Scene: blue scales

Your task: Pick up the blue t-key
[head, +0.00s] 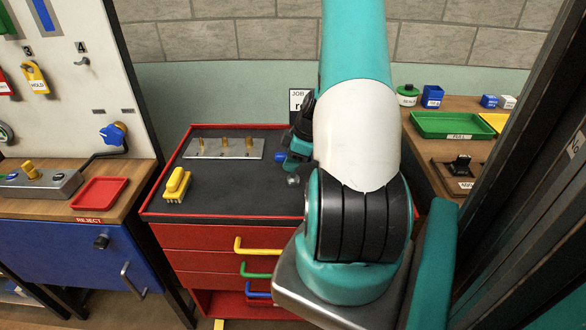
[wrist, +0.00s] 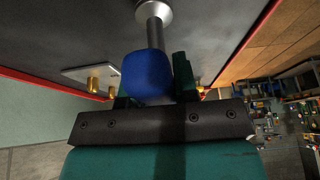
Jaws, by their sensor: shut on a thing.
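The blue t-key (wrist: 147,76) has a rounded blue handle and a steel shaft that ends in a wider round steel end. My gripper (wrist: 155,82) is shut on the blue handle, with one dark green finger on each side. In the head view the blue t-key (head: 280,156) shows only in part beside my gripper (head: 289,158), over the dark top of the red tool cabinet (head: 228,219). My arm hides much of the gripper. I cannot tell whether the steel end touches the cabinet top.
A metal plate with several brass pegs (head: 195,151) lies at the cabinet's back. A workbench with a red reject tray (head: 99,193) stands left. A green tray (head: 450,126) is on the right table. The cabinet's front middle is clear.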

